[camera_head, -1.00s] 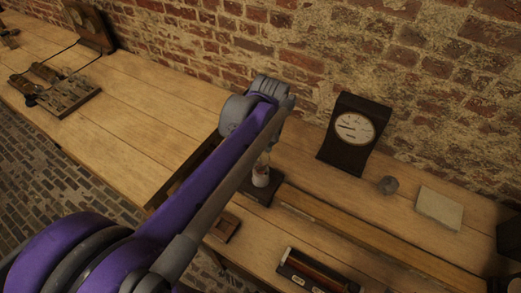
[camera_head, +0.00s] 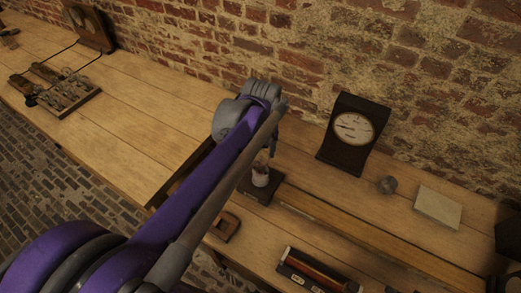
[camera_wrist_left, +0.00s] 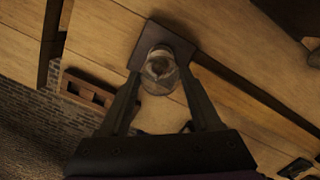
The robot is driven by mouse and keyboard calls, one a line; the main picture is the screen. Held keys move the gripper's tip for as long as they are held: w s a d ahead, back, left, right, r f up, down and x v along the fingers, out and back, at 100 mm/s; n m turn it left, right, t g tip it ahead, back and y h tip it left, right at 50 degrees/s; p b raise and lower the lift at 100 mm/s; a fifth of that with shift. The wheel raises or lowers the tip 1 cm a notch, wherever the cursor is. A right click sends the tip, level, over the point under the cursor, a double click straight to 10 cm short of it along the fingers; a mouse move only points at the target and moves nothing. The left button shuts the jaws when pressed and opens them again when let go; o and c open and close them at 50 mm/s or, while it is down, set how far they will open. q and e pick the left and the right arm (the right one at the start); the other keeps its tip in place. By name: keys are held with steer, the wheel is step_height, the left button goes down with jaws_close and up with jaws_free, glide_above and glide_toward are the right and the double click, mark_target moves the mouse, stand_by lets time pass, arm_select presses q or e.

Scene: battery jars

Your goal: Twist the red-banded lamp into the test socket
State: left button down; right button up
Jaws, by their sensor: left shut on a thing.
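My left gripper (camera_head: 269,152) points down over the test socket's dark square base (camera_head: 252,194) in the head view. In the left wrist view its two fingers (camera_wrist_left: 161,76) are shut on a clear round glass lamp (camera_wrist_left: 160,66), seen nearly end-on. The dark base (camera_wrist_left: 152,31) lies straight beneath it. In the head view a small pale piece with a reddish part (camera_head: 260,178) stands upright on that base, just under the fingers. I cannot tell how far the lamp sits in the socket. The red band is not clear in the wrist view. My right gripper is not in view.
A long wooden strip (camera_head: 345,225) runs right from the base.

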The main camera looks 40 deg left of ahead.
arm_select(q)
jaws_free()
step_height(320, 180, up, 11)
steer(key=s, duration=0.1)
steer(key=shift+d+f+p, duration=0.15)
steer(key=shift+d+p, duration=0.2)
steer(key=shift+d, duration=0.05)
steer(key=s+d+f+n+t, duration=0.2)
steer(key=s+d+f+n, duration=0.2)
steer(key=n, duration=1)
steer(key=s+d+f+n+t, duration=0.2)
steer(key=s+d+f+n, duration=0.3)
steer(key=f+n, duration=0.6)
steer(key=d+n, duration=0.2)
steer(key=n, duration=0.1)
steer(key=shift+s+d+f+t+h, duration=0.2)
steer(key=shift+f+t+h, duration=0.1)
steer(key=shift+h, duration=0.1)
